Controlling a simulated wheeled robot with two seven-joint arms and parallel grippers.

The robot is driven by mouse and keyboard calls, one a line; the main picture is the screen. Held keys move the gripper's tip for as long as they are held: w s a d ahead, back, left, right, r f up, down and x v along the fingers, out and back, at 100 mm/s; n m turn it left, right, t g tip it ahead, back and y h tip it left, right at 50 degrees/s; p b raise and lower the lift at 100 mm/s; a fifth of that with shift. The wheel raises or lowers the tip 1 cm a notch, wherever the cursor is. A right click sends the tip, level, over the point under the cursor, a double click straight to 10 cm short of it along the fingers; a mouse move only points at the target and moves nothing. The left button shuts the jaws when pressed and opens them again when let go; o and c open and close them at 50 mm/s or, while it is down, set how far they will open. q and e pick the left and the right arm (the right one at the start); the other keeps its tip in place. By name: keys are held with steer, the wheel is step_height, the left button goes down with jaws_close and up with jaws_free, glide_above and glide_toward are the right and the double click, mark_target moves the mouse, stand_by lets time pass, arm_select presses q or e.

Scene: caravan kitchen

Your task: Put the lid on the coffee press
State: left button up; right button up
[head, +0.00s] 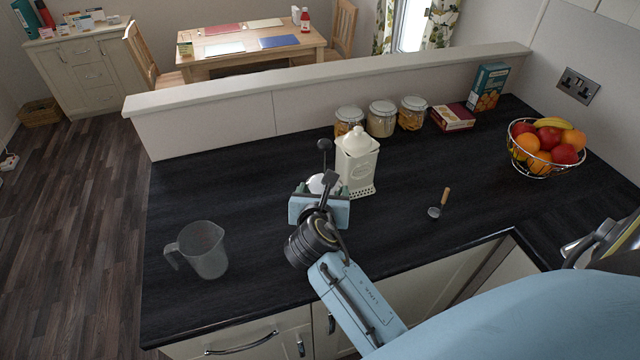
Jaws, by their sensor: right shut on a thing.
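My right gripper (318,195) reaches over the counter from the lower right, just in front of a cream canister. It is shut on the coffee press lid (323,183), a pale disc with a thin rod and dark knob standing up from it. The gripper body covers the lid's near side and what is below it. I cannot make out the coffee press jar, so I cannot tell whether the lid touches it. My left gripper is out of view.
The cream canister (357,165) stands close behind and right of the gripper. A clear measuring jug (203,250) stands at left, a scoop (437,207) lies at right. Several jars (382,120), boxes (489,88) and a fruit basket (545,160) stand farther back. The left-rear counter (230,185) is clear.

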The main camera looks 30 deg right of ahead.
steer(key=shift+f+b, duration=0.55)
steer(key=shift+f, duration=0.2)
steer(key=shift+f+b, duration=0.7)
steer(key=shift+b, duration=0.55)
steer(key=shift+f+b, duration=0.55)
steer(key=shift+f, duration=0.8)
steer(key=o, duration=1.1)
steer(key=v, duration=1.3)
steer(key=shift+s+a, duration=0.1)
steer(key=shift+a, duration=0.05)
